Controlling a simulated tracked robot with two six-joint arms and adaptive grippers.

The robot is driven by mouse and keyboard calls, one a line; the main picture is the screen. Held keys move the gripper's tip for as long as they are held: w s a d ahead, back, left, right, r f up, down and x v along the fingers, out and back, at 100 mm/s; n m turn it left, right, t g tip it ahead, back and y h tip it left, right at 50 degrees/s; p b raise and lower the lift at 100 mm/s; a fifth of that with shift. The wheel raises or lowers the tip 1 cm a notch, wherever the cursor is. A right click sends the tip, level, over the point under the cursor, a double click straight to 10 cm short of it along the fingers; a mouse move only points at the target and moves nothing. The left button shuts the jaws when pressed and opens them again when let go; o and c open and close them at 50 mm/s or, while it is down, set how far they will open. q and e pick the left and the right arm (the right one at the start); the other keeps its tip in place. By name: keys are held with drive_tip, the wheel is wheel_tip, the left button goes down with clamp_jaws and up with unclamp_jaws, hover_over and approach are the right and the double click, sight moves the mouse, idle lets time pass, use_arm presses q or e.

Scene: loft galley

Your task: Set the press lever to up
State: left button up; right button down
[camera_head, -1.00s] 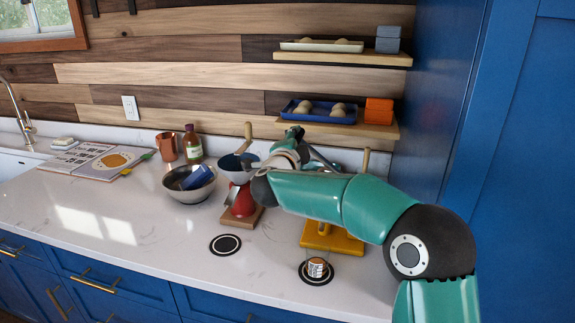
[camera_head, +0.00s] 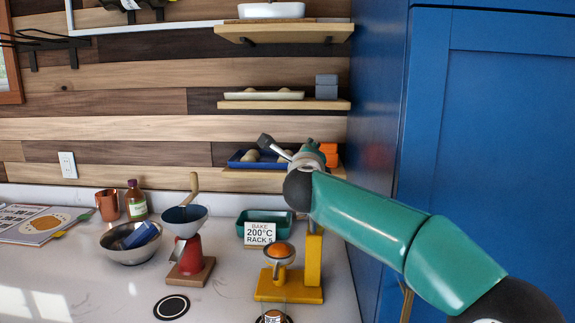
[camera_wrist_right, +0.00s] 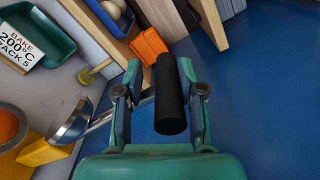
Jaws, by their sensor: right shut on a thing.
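The yellow press (camera_head: 313,262) stands on the counter at the right, with an orange half (camera_head: 279,250) in its cup. My right gripper (camera_head: 303,160) is above the press, in front of the lowest shelf. In the right wrist view, my right gripper (camera_wrist_right: 160,95) is shut on the black grip (camera_wrist_right: 170,95) of the press lever, between its two fingers. A metal dome (camera_wrist_right: 72,128) and rod show at the left there, beside the yellow press body (camera_wrist_right: 45,150). My forearm hides the top of the press post, and I cannot tell the lever's exact angle. My left gripper is out of view.
A red grinder (camera_head: 188,258) and a steel bowl (camera_head: 125,254) are to the left. Shelves hang close behind my gripper; a blue cabinet (camera_head: 480,130) closes off the right.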

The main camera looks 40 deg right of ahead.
drive_tip(key=shift+s+d+f+m, duration=0.35)
drive_tip(key=shift+s+d, duration=0.1)
drive_tip(key=shift+d, duration=0.1)
drive_tip(key=c, duration=0.7)
unclamp_jaws()
drive_tip(key=shift+r, duration=0.1)
drive_tip(key=shift+s+r, duration=0.1)
drive_tip(key=shift+s, duration=0.05)
drive_tip(key=shift+s+a, duration=0.15)
drive_tip(key=shift+a, duration=0.05)
drive_tip(key=v, duration=1.1)
drive_tip(key=shift+s+a, duration=0.1)
